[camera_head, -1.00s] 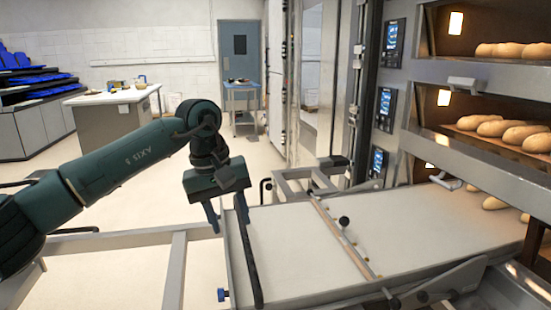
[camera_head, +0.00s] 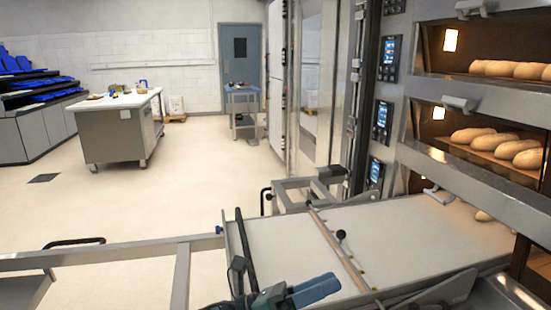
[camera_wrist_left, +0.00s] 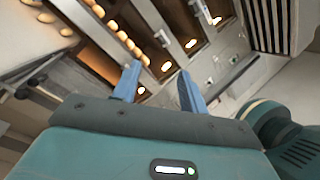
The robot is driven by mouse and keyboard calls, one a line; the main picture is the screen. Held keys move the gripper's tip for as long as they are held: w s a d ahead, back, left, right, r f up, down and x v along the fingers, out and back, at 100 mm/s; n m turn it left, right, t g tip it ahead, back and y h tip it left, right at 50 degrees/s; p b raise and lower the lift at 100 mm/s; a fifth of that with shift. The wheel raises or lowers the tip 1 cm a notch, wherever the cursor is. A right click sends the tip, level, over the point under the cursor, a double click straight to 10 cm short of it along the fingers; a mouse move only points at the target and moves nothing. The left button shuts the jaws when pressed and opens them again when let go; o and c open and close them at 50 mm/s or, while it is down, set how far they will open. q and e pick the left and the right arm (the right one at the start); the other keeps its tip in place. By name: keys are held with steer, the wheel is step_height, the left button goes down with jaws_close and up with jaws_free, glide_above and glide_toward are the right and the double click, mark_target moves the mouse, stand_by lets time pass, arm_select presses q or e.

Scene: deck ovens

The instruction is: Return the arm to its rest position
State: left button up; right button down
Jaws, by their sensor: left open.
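My left gripper (camera_head: 318,287) is low in the head view, at the near edge of the loader, with only part of it in the picture. Its blue fingers also show in the left wrist view (camera_wrist_left: 159,72), spread apart with nothing between them. They point toward the lit oven decks, which look tilted in that view. Most of the left arm is out of the head view. My right gripper is in neither view.
The loader's pale belt (camera_head: 290,255), with a crossbar (camera_head: 341,250), reaches the deck ovens (camera_head: 475,185) at right. Several loaves (camera_head: 490,140) lie on the decks. A metal frame (camera_head: 140,255) crosses the lower left. Open floor (camera_head: 170,200) leads to a worktable (camera_head: 110,135).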

arm_select(q)
steer(key=a+f+n+t+y+p, duration=0.2)
steer(key=a+f+n+t+y, duration=0.4)
steer(key=n, duration=0.8)
steer(key=a+f+n+t+y+p, duration=0.2)
steer(key=a+f+n+t+y, duration=0.35)
steer(key=n, duration=0.85)
steer(key=s+a+f+n+g+y+p, duration=0.2)
steer(key=s+a+f+n+g+y, duration=0.2)
steer(key=s+a+f+n+y, duration=0.3)
steer(key=s+a+f+n, duration=0.3)
steer(key=s+f+n, duration=0.1)
steer(key=s+n, duration=0.2)
steer(key=shift+s, duration=0.65)
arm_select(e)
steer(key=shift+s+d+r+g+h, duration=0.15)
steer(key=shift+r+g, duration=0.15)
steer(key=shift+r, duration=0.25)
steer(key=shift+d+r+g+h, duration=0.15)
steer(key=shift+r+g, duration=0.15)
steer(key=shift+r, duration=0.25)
